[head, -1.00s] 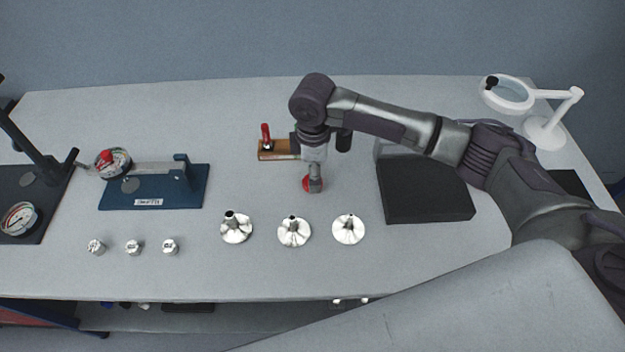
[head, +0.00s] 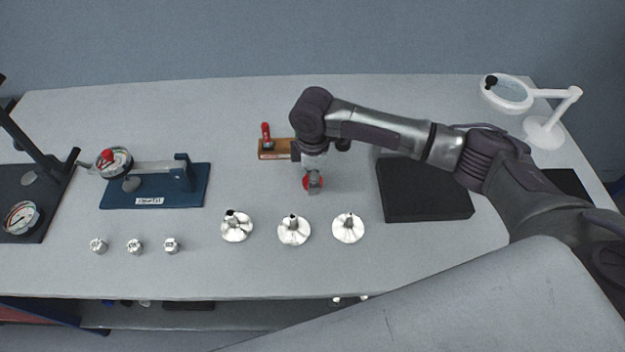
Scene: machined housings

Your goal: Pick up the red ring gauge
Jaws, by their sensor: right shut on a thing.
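The red ring gauge (head: 307,183) is at the middle of the table, partly hidden by my right gripper (head: 313,186). The right gripper points down and is shut on the ring gauge. The frames do not show clearly whether the ring still touches the table. My left gripper is not in view.
Several silver flanged housings (head: 293,231) stand in a row in front of the gripper. A wooden block with a red clamp (head: 266,144) lies behind it. A black pad (head: 425,190) is to the right, a blue gauge stand (head: 150,195) to the left. Small metal cylinders (head: 135,246) stand front left.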

